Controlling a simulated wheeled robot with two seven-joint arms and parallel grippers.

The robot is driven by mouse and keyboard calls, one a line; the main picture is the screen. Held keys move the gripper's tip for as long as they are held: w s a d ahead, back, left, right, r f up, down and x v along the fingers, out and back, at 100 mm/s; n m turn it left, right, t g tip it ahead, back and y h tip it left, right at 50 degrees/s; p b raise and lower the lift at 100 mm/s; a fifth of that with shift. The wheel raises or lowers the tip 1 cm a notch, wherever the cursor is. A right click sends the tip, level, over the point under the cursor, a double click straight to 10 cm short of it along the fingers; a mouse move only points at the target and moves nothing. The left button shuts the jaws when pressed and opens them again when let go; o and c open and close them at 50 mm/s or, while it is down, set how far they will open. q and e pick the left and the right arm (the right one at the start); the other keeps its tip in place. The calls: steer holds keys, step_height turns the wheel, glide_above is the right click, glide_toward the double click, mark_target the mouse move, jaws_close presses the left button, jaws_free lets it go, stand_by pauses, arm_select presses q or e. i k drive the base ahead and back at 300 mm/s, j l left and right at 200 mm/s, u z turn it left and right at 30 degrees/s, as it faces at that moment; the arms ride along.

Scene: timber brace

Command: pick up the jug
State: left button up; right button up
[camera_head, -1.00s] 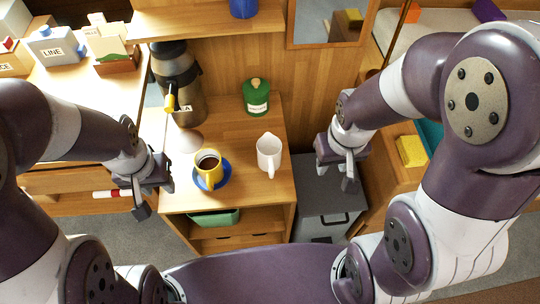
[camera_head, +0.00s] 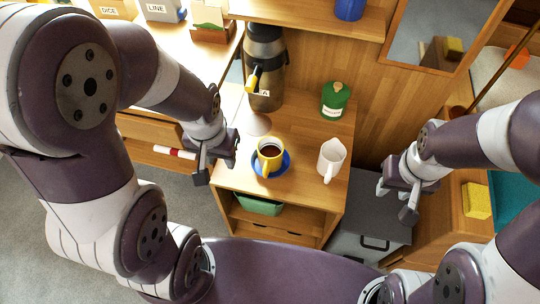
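The jug (camera_head: 332,159) is white with a handle and stands upright on the right side of the wooden cabinet top (camera_head: 305,191). My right gripper (camera_head: 397,202) is to the right of the jug, apart from it, with its fingers spread and nothing between them. My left gripper (camera_head: 215,172) is left of the cabinet top, apart from the jug, with its fingers spread and empty.
A yellow mug (camera_head: 270,154) with dark liquid sits on a blue saucer (camera_head: 284,163) left of the jug. A dark dispenser (camera_head: 265,75) and a green canister (camera_head: 335,99) stand behind. A grey bin (camera_head: 372,222) is beside the cabinet.

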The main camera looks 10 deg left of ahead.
mark_target(332, 156)
steer(key=j+z, duration=0.25)
steer(key=j, duration=1.4)
